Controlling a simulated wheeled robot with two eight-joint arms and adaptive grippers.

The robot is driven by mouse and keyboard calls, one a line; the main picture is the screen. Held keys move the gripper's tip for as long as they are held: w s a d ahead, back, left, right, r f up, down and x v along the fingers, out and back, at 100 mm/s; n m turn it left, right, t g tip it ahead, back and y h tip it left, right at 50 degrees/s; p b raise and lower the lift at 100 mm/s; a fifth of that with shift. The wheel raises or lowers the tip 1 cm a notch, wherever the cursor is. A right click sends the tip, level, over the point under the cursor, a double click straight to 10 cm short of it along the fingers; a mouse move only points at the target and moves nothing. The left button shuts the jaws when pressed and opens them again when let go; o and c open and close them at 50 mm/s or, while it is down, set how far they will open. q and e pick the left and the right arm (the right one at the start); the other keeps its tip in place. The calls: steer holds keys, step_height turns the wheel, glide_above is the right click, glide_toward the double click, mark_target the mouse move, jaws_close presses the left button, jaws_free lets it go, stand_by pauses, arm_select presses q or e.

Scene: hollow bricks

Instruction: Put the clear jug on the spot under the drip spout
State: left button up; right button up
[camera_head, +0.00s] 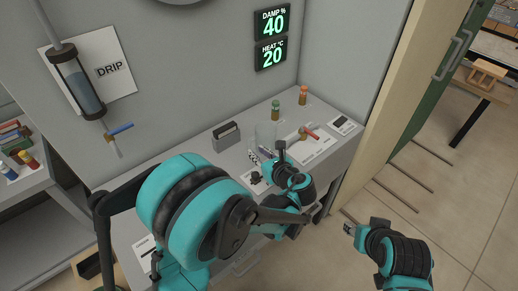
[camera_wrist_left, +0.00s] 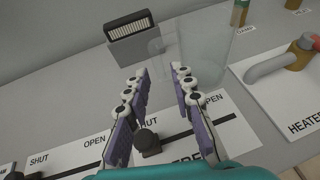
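The clear jug (camera_head: 265,133) stands upright on the grey counter, and in the left wrist view (camera_wrist_left: 203,45) a faint handle shows on its left side. My left gripper (camera_head: 268,153) is at the near side of the jug; in the left wrist view its purple fingers (camera_wrist_left: 162,80) are apart with nothing between them, short of the jug. The drip cylinder (camera_head: 80,85) with bluish liquid hangs on the wall at left, with a blue-handled spout (camera_head: 118,131) below it. The spot under the spout is hidden by my left arm. My right gripper (camera_head: 350,229) is low at right, away from the counter.
A grey slotted box (camera_head: 226,136) stands left of the jug. A heater tap (camera_wrist_left: 290,62) with a red end is right of it. Two small bottles (camera_head: 303,95) (camera_head: 275,110) stand behind. A slider panel (camera_wrist_left: 82,155) with black knobs lies below my left fingers.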

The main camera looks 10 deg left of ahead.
mark_target(250, 148)
arm_select(q)
steer(key=b+x, duration=0.2)
steer(key=x, duration=0.4)
steer(key=shift+s+a+f, duration=0.1)
steer(key=shift+a+f, duration=0.05)
steer(key=shift+w+a+f, duration=0.1)
steer(key=shift+w+a, duration=0.1)
steer(key=shift+w, duration=0.15)
steer(key=shift+c, duration=0.4)
jaws_close()
